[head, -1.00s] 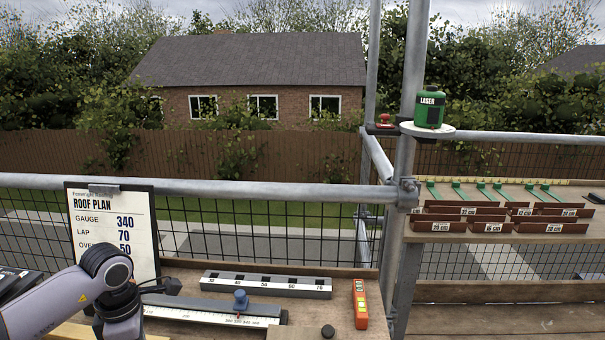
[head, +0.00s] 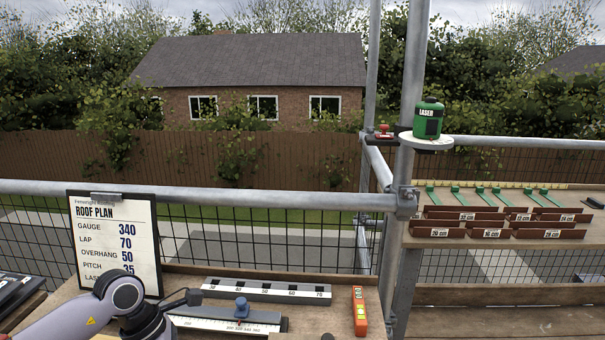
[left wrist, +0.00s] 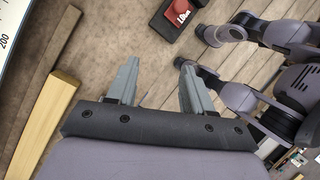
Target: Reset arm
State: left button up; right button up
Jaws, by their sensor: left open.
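My left arm (head: 78,315) comes in at the bottom left of the head view, bent at a round grey joint beside the roof plan board. In the left wrist view my left gripper (left wrist: 154,75) is open. Its two grey fingers are apart with nothing between them, above a wooden surface. Its fingertips are hard to make out in the head view. My right gripper does not show in the head view.
The roof plan board (head: 115,240) stands at the bench's left. A marked grey bar (head: 266,291), a scale with a blue knob (head: 240,308) and an orange level (head: 360,311) lie on the bench. Scaffold rails (head: 190,189) bound it. A green laser (head: 428,119) stands to the right.

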pick_arm(q)
jog(key=s+d+h, duration=0.1)
jog(key=d, duration=0.1)
jog(key=s+d+h, duration=0.1)
jog(key=d, duration=0.1)
jog(key=d+h, duration=0.1)
jog(key=d, duration=0.1)
jog(key=shift+s+d+f+n+g, duration=0.3)
jog(key=shift+s+f+n, duration=0.1)
jog(key=s+d+r+n+t+h, duration=0.35)
jog(key=d+r+n+h, duration=0.25)
jog(key=d+n+h, duration=0.35)
jog(key=w+a+f+n+t+y, duration=0.1)
jog(key=a+f+n+t+y, duration=0.25)
jog(key=n+t, duration=0.6)
jog(key=w+a+f+n+t+y, duration=0.1)
jog(key=a+f+n+t+y, duration=0.3)
jog(key=n, duration=1.1)
jog(key=s+a+f+n+g+y, duration=0.5)
jog(key=s+a+f+n+y, duration=0.2)
jog(key=s+f+n, duration=0.4)
jog(key=shift+s+a+f+n+g, duration=0.35)
jog(key=shift+s+a+f, duration=0.25)
jog(key=shift+s+f, duration=0.25)
jog(key=shift+w, duration=0.1)
